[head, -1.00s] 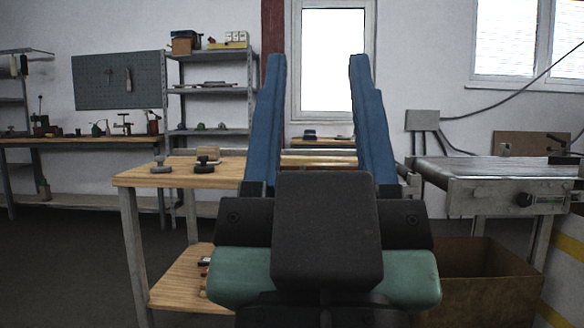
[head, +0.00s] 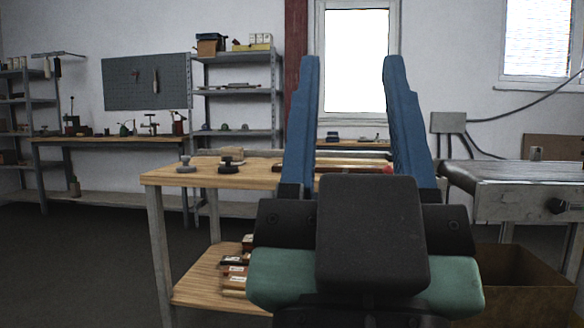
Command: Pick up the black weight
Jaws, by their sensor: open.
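The black weight (head: 231,164) is a small dark piece with a knob on top. It stands upright on the wooden top of the near table (head: 165,176), left of my gripper in the head view. A grey weight (head: 186,165) of similar shape stands just left of it. My gripper (head: 351,64) is open and empty, with its two blue fingers pointing up in the picture and wide apart. It is clear of both weights. My gripper hides the right part of the table.
Small boxes (head: 234,272) lie on the table's lower shelf. A conveyor (head: 510,172) stands at the right, with an open cardboard box (head: 522,300) below it. A workbench (head: 110,139) and shelving (head: 237,88) line the back wall. The floor at left is clear.

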